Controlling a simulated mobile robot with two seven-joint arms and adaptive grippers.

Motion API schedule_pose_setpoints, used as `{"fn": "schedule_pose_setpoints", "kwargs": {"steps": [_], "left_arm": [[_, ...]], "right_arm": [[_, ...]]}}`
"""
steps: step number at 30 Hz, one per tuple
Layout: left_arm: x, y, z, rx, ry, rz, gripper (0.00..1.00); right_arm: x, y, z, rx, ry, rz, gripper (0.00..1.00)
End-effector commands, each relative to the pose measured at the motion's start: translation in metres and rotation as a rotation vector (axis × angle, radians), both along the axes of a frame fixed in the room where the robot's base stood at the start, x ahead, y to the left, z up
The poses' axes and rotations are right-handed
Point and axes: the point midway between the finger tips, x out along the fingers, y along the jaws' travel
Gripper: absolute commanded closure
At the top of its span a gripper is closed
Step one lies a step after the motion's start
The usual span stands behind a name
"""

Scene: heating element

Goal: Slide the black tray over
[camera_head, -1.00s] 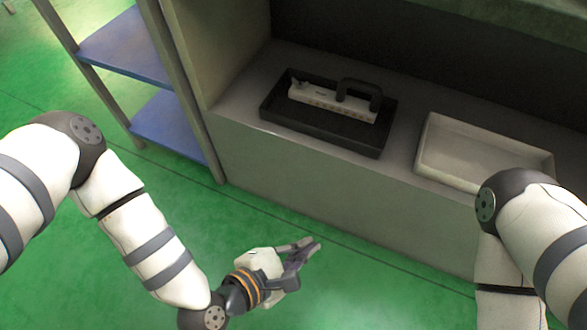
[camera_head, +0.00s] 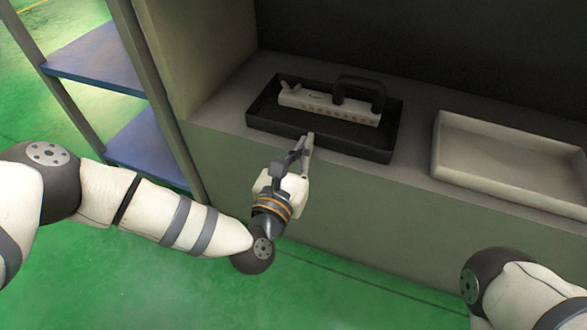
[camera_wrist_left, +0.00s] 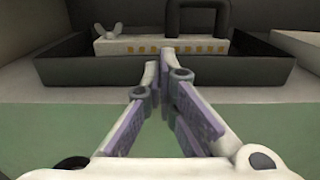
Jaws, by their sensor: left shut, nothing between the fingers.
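The black tray (camera_head: 270,121) lies flat on the grey shelf, left of the middle of the bay. A white heating element (camera_head: 330,107) with a black handle (camera_head: 358,91) lies in it. My left gripper (camera_head: 307,141) is shut and empty, just in front of the tray's near wall. In the left wrist view my left gripper's fingertips (camera_wrist_left: 157,68) meet in front of the tray (camera_wrist_left: 95,70), overlapping its near wall; whether they touch it I cannot tell. The white element (camera_wrist_left: 140,45) shows behind the fingertips. My right gripper is out of view.
An empty pale tray (camera_head: 500,178) sits on the shelf to the right, with a gap between it and the black tray. The bay's grey side wall (camera_head: 200,60) stands at the left. A blue shelf rack (camera_head: 110,60) is farther left.

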Motion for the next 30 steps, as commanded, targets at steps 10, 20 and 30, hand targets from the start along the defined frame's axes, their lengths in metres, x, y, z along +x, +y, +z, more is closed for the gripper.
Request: {"fn": "schedule_pose_setpoints", "kwargs": {"steps": [10,20,30], "left_arm": [[0.014,-0.005,0.0,-0.001,0.001,-0.001,1.0],[0.038,-0.012,-0.008,0.0,0.002,0.001,1.0],[0.074,-0.024,-0.001,0.0,0.001,-0.001,1.0]], "right_arm": [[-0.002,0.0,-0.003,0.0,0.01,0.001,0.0],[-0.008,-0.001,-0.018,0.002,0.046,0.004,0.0],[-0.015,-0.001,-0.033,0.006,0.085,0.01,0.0]]}}
